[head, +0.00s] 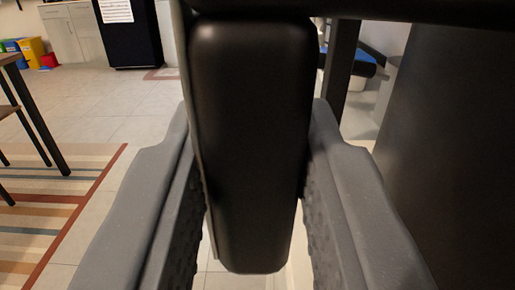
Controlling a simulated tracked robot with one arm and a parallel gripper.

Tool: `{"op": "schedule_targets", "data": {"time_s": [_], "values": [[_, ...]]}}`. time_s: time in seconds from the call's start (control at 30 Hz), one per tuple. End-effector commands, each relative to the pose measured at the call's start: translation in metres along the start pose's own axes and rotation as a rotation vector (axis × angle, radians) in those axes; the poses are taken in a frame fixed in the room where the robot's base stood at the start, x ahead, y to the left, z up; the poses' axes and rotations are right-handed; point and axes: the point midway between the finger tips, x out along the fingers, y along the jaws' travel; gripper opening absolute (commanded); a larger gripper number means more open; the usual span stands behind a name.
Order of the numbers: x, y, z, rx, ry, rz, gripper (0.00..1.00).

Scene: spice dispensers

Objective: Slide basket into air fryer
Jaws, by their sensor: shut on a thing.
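A black, rounded handle (250,70), which looks like the basket's handle, stands upright in the middle of the view. My gripper (250,165) is shut on it, with one grey finger on each side and the ridged inner pads against it. A dark horizontal part (420,10) runs along the top right, above and behind the handle. I cannot tell whether it is the basket or the air fryer. The basket's body and its opening in the fryer are not clearly visible.
A large dark panel (450,150) fills the right side, close to my right finger. A table (30,110) stands at left on a striped rug (40,215). Cabinets (70,30) and coloured bins (30,48) are at the far left. The tiled floor (130,95) between is clear.

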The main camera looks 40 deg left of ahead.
Motion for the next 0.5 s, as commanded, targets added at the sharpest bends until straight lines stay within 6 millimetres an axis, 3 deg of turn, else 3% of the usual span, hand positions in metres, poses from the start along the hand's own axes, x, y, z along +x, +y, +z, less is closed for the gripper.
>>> {"op": "schedule_targets", "data": {"time_s": [0.5], "values": [[0.0001, 0.0109, -0.0013, -0.001, 0.001, 0.001, 0.0]]}}
